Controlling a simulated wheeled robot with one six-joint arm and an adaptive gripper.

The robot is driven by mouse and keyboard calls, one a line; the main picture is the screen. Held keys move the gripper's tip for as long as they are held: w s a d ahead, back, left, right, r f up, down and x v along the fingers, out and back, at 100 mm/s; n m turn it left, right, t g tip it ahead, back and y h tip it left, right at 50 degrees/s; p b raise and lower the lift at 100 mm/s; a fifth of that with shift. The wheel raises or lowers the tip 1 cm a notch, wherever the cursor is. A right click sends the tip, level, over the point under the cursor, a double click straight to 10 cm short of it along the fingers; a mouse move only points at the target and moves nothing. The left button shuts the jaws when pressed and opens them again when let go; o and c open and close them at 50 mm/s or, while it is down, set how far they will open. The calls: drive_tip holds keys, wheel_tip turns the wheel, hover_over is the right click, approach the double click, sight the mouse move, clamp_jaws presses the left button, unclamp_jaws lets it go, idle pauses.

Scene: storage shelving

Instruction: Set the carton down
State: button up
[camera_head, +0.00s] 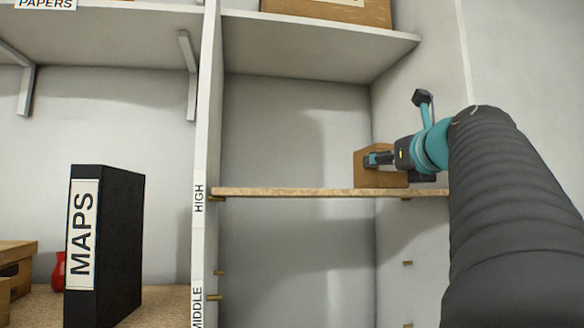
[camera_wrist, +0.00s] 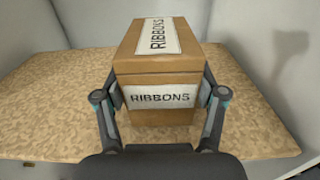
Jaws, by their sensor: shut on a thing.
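The carton (camera_wrist: 150,70) is a brown box with white labels reading RIBBONS on its top and front. In the head view the carton (camera_head: 365,169) is at the right end of the shelf board marked HIGH (camera_head: 300,191), upright, with its bottom at the board's surface. I cannot tell for certain whether its full weight rests there. My gripper (camera_wrist: 163,98) is shut on the carton, one finger on each side of its front part. In the head view my gripper (camera_head: 378,159) reaches in from the right and partly hides the carton.
The speckled board (camera_wrist: 50,110) is bare to the carton's left. A grey wall stands behind and to the right. Another shelf (camera_head: 320,45) with a box (camera_head: 340,12) is above. A black MAPS binder (camera_head: 105,245) and a red object (camera_head: 58,271) are left of the divider (camera_head: 208,120).

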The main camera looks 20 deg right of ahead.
drive_tip(key=shift+f, duration=0.1)
drive_tip(key=o, duration=1.2)
drive_tip(key=shift+r, duration=0.2)
drive_tip(key=shift+s+f, duration=0.1)
drive_tip(key=shift+s, duration=0.35)
drive_tip(key=v, duration=1.1)
drive_tip(key=shift+a+b, duration=0.2)
drive_tip(key=shift+b, duration=0.15)
